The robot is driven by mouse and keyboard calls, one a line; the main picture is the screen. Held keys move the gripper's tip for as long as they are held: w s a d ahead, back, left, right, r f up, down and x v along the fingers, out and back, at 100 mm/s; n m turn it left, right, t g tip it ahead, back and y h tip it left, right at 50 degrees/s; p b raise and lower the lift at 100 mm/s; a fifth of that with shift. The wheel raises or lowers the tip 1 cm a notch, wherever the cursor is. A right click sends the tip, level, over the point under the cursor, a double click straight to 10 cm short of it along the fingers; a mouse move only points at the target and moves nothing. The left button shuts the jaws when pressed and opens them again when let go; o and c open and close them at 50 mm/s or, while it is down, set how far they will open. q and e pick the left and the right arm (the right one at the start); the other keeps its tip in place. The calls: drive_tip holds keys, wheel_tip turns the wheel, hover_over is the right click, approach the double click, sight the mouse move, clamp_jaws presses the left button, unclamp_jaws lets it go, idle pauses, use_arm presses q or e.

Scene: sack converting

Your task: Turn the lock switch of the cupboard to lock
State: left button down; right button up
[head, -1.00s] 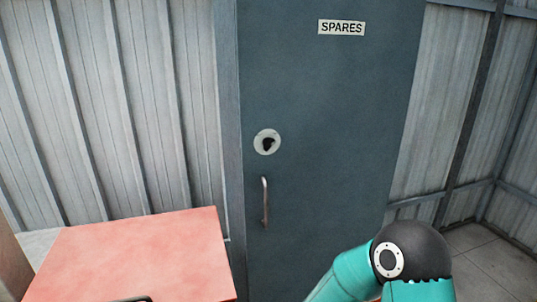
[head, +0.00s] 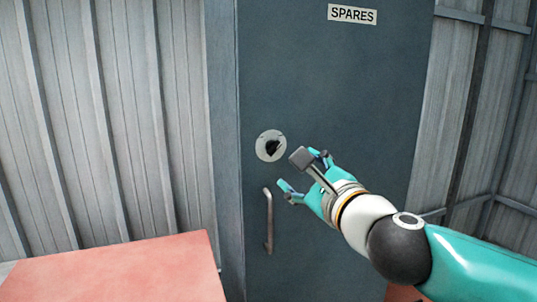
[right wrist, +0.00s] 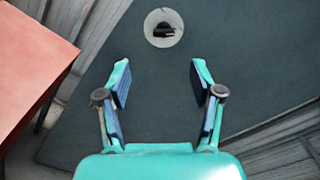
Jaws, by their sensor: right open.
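The cupboard (head: 340,90) is dark blue-grey with a SPARES label. Its lock switch (head: 272,147) is a small black knob on a round pale plate, above the vertical metal handle (head: 268,222). In the right wrist view the switch (right wrist: 164,31) is near the top, beyond the fingertips. My right gripper (head: 303,175) is in front of the door, just right of and below the switch in the head view. In the right wrist view the right gripper (right wrist: 160,82) is open and empty, apart from the switch. My left gripper is not in view.
A red-topped table (head: 115,270) stands at lower left, beside the cupboard; its edge (right wrist: 40,70) also shows at the left of the right wrist view. Corrugated metal walls (head: 100,120) stand on both sides. The space in front of the door around the switch is clear.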

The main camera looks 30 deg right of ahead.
sight(275, 149)
drive_tip(key=x, duration=1.4)
drive_tip(key=shift+w+d+f+b, duration=0.1)
drive_tip(key=shift+w+d+b, duration=0.15)
drive_tip(key=shift+d, duration=0.2)
